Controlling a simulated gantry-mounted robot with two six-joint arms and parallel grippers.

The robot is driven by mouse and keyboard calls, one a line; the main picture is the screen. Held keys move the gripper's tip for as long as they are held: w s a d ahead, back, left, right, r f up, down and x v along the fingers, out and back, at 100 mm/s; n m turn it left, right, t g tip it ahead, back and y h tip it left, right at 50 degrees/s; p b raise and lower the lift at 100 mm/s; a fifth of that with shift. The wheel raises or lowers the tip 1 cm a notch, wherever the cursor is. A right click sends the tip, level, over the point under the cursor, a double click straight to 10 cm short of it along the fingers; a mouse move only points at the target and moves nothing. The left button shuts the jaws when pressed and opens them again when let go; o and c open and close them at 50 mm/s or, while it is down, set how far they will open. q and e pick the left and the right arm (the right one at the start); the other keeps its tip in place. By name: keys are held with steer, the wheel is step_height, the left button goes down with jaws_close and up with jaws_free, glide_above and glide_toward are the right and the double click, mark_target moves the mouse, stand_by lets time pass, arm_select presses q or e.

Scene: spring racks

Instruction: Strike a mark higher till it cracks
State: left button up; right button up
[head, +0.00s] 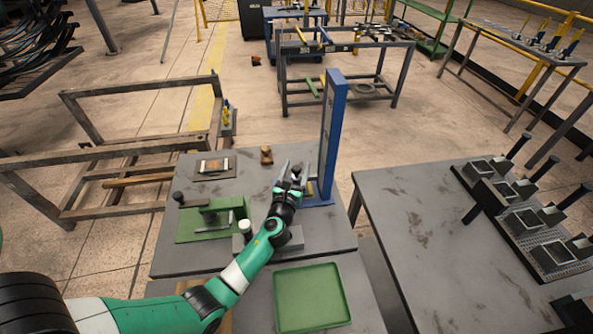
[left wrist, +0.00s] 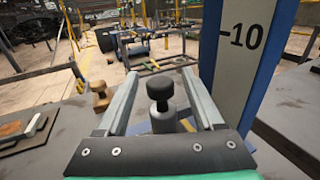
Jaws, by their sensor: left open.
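A tall blue column (head: 331,130) stands at the back right of the grey table. In the left wrist view its pale face (left wrist: 237,45) carries a "-10" mark. A black knob (left wrist: 160,88) on a grey cylinder (left wrist: 164,121) stands in front of the column. My left gripper (head: 296,166) is open beside the column. In the left wrist view its fingers (left wrist: 160,75) lie on either side of the knob, with visible gaps. The cylinder's lower part is hidden by the gripper body. No crack can be made out. My right gripper is not in view.
A small brown wooden piece (head: 266,155) and a dark plate (head: 213,166) lie at the table's back. A green fixture (head: 195,232) stands left of my arm; an empty green tray (head: 312,297) lies in front. A right-hand table holds several black-handled units (head: 524,220).

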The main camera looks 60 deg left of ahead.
arm_select(q)
jaws_close()
stand_by(0.3)
stand_by(1.1)
